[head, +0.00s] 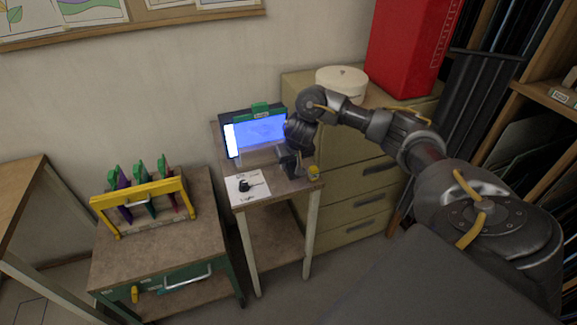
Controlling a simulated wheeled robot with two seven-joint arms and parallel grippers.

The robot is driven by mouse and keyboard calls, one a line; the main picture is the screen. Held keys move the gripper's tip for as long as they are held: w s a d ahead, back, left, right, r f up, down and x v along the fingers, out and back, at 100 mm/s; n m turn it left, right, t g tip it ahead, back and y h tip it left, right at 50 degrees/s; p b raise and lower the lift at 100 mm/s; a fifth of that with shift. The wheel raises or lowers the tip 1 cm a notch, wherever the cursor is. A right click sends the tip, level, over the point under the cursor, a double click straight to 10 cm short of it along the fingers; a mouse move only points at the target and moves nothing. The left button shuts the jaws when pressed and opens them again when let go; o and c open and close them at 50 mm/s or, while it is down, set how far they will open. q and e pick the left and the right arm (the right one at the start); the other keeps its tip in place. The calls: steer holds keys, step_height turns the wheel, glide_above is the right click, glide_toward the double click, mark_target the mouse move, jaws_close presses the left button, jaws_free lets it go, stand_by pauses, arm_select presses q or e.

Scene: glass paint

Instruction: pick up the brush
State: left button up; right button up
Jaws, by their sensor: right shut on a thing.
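My right gripper (290,168) is over the right part of a small table (268,198), in front of a lit blue panel (258,133). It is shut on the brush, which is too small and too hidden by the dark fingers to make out. A white sheet (240,194) with a small dark shape (247,186) on it lies left of the gripper. I cannot tell whether that shape is an object or a print. My left gripper is not in view.
A low bench (185,235) with a yellow rack (140,193) of colored pieces stands at left. A drawer cabinet (370,170) with a round white box (341,83) and a red case (408,45) stands behind.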

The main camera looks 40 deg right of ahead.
steer(key=p+v, duration=0.2)
steer(key=v, duration=0.1)
steer(key=shift+s+a+r, duration=0.1)
steer(key=shift+s+r, duration=0.05)
steer(key=s+a+r+p, duration=0.3)
steer(key=s+a, duration=0.1)
steer(key=s, duration=0.4)
steer(key=shift+s, duration=0.15)
